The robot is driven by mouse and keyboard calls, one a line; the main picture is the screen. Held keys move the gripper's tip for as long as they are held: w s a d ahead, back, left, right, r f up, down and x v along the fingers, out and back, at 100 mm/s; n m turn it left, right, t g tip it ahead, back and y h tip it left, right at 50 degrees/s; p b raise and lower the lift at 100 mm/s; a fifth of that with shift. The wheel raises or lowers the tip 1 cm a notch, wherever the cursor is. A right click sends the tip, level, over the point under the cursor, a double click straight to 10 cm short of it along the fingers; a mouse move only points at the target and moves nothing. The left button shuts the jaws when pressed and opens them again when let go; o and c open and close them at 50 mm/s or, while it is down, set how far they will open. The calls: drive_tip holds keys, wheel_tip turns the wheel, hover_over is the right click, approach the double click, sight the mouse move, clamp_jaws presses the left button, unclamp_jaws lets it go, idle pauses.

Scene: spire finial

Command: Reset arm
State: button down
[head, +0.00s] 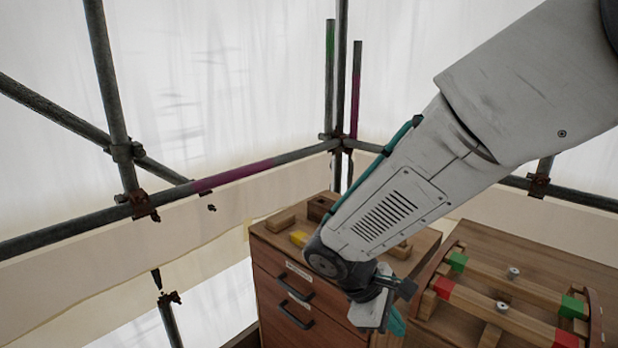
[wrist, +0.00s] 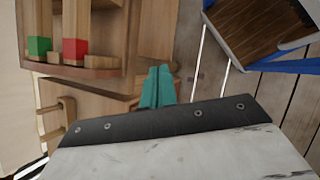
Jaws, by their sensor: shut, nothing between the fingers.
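My gripper (head: 394,322) hangs at the end of my arm, in front of the wooden drawer cabinet in the head view. In the wrist view its teal fingers (wrist: 157,88) are together with nothing between them. Part of the gripper is hidden behind my wrist in the head view. The fingers look apart from the wooden parts around them, though the exact gap is hard to tell.
The drawer cabinet (head: 315,312) has dark handles and carries small wooden blocks and a yellow piece (head: 299,238). To its right is a bench with a wooden frame (head: 497,317) with red and green blocks. A blue-edged object (wrist: 262,38) lies over floor planks. Scaffold poles (head: 105,75) stand behind.

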drive_tip(key=s+d+r+m+t+y, duration=0.1)
drive_tip(key=s+d+r+m+y, duration=0.2)
drive_tip(key=s+d+r+m, duration=0.2)
drive_tip(key=s+d+r+m+y, duration=0.3)
drive_tip(key=s+d+r+m, duration=0.3)
drive_tip(key=s+r, duration=0.3)
drive_tip(key=shift+s+r+m+t+y, duration=0.2)
drive_tip(key=shift+s+m+t+y, duration=0.2)
drive_tip(key=shift+s+m, duration=0.55)
drive_tip(key=shift+s+d+n, duration=0.1)
drive_tip(key=shift+s+n, duration=0.15)
